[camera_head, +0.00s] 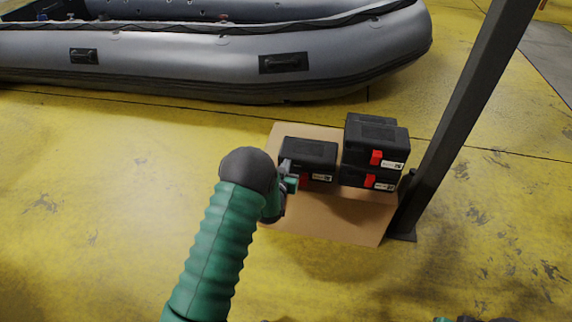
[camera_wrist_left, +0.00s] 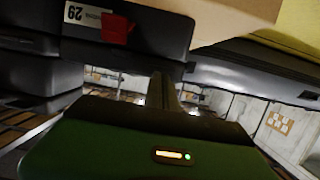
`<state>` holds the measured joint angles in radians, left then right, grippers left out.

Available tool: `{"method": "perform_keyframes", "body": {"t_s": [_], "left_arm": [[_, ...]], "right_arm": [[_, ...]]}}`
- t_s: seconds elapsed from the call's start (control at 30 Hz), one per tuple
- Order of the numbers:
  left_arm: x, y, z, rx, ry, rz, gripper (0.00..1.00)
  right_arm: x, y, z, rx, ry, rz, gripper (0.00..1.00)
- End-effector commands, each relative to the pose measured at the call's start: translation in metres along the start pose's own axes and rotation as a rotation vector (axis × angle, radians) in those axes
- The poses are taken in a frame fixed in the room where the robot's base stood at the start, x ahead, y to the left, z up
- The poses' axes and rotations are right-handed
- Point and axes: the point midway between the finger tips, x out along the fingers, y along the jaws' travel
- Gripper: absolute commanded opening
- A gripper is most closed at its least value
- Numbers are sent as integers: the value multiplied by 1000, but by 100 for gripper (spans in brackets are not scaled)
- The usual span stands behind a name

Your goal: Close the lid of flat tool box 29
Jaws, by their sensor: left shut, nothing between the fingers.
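Flat tool box 29 (camera_head: 310,152) is a black case with a red latch and a white label, at the left of the group in the head view. Its number 29 reads upside down in the left wrist view (camera_wrist_left: 150,28). The lid lies over the box; I cannot tell whether it is fully down. My left gripper (camera_head: 291,182) is shut and empty at the box's front left, close to the latch. Whether it touches the box is unclear. In the left wrist view its dark fingers (camera_wrist_left: 163,92) point toward the box front.
More black tool boxes (camera_head: 376,146) are stacked to the right. A dark post (camera_head: 450,120) rises right of the board. A grey inflatable boat (camera_head: 190,62) lies behind. Floor at left is clear.

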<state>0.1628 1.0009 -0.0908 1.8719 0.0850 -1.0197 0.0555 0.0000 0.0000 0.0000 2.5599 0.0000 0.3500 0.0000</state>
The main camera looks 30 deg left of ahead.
Motion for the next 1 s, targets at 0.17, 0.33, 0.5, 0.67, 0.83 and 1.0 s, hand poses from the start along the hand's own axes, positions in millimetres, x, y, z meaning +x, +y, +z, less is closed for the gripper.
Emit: {"method": "perform_keyframes", "body": {"t_s": [0.17,0.33,0.5,0.67,0.83,1.0], "left_arm": [[-3,2,22,1,-43,3,0],[-3,2,23,0,-43,5,0],[-2,3,23,0,-43,6,0],[-14,3,20,1,-43,7,0],[-56,4,10,1,-34,7,0],[-108,2,3,0,-16,4,0]], "right_arm": [[2,0,1,0,0,0,60],[3,0,1,0,0,0,60],[3,0,1,0,0,0,60],[-6,0,-1,0,0,0,60],[-30,0,-7,0,0,0,60],[-52,0,-12,0,0,0,60]]}}
